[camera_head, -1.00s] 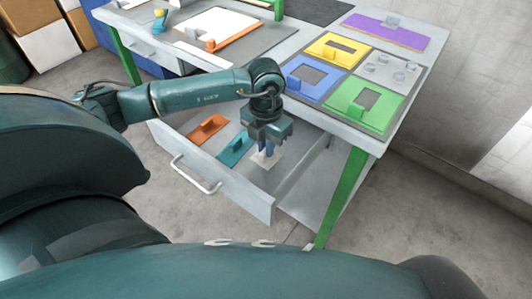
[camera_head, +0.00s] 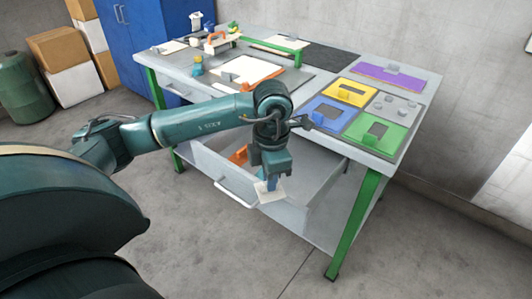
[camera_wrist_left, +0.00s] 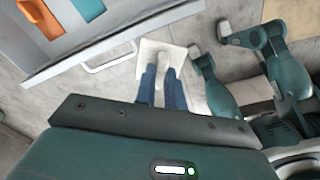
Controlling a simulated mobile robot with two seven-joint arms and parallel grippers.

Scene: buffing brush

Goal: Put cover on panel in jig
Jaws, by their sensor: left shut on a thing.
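My left gripper (camera_head: 268,180) points down and is shut on a small white cover (camera_head: 270,195). It holds the cover just in front of the open drawer's front, right of the handle. In the left wrist view the white cover (camera_wrist_left: 150,62) shows as a square plate beyond the blue fingers (camera_wrist_left: 162,88), which grip a raised part at its middle. On the table, a white panel (camera_head: 240,66) lies in a grey jig (camera_head: 292,78) with an orange bar (camera_head: 262,78) along its edge.
The open drawer (camera_head: 310,205) holds an orange cover (camera_wrist_left: 42,18) and a blue-teal one (camera_wrist_left: 88,8). Yellow (camera_head: 350,91), blue (camera_head: 327,113), green (camera_head: 376,132) and purple (camera_head: 388,75) pieces lie on the table's right. A green bar (camera_head: 270,46) crosses the tabletop.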

